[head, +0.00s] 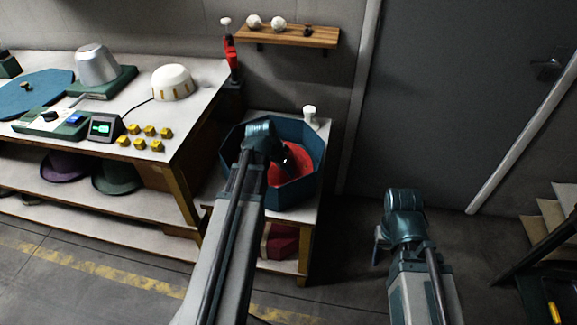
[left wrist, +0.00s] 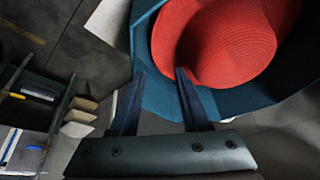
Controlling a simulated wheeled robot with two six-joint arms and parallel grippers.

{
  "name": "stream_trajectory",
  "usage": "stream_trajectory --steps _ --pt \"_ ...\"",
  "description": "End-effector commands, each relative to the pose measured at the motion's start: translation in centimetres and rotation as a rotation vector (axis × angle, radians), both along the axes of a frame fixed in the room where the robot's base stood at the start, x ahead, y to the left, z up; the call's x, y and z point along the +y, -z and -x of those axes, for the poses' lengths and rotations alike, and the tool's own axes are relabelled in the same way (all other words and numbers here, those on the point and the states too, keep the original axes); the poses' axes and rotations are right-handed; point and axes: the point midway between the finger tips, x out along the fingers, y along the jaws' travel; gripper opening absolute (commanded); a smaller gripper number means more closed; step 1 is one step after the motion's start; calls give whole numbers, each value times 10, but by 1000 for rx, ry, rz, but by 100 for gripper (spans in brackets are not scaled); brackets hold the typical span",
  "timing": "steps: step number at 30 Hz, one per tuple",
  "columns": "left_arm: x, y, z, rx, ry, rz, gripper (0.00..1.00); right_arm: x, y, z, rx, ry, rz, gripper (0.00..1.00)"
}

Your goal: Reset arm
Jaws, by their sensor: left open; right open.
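My left gripper (head: 286,160) hangs over the blue octagonal bin (head: 310,148), and its own arm partly covers it. In the left wrist view the two fingers of the left gripper (left wrist: 160,75) are spread apart with nothing held between them. A red woven hat (head: 292,175) lies inside the bin. It fills the top of the left wrist view (left wrist: 225,40), and one fingertip overlaps the hat's edge. I cannot tell whether they touch. My right gripper (head: 380,245) is low at the right, over the floor, apart from other objects. Its fingers are small and partly hidden.
A workbench (head: 195,110) at the left carries a metal hat block (head: 97,65), a white dome (head: 172,82), a control box (head: 104,127) and several yellow blocks. A wooden shelf (head: 300,36) hangs behind the bin. Stairs stand at the far right. The floor between is clear.

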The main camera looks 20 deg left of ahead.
Motion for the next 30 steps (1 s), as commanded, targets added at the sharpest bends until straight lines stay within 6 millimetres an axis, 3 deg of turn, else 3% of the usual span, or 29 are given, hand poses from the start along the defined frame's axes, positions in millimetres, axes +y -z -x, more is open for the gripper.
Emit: stream_trajectory --steps 1,6,19,23,30 --pt "1 -15 4 0 -1 0 46 0 -15 0 0 0 0 50" --pt "3 -28 11 0 -1 0 46 0 -28 0 0 0 0 50" --pt "-3 -30 13 7 3 2 46 0 -30 0 0 0 0 50" --pt "-42 -38 23 63 16 7 46 0 -43 0 0 0 0 50" --pt "-154 -62 75 256 15 -36 46 0 -77 0 0 1 0 50"
